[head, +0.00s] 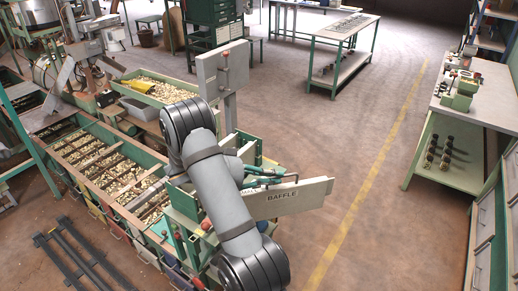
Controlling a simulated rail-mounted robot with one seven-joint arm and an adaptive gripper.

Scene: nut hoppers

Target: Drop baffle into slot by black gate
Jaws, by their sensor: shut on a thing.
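The baffle (285,199) is a long pale plate with its name in dark letters on its face. It stands on edge and extends to the right past the hopper bench, and my arm covers its left part. A dark bar handle shows along its top. I cannot make out my gripper; my grey arm crosses in front of that area. The slot and whatever holds the baffle are hidden. I cannot pick out a black gate in this view.
The long hopper bench (72,139) holds nuts in several compartments. A grey upright post (229,85) stands behind my arm. A yellow scoop (137,86) lies in a green nut tray. Dark rails (75,250) lie on the floor at left.

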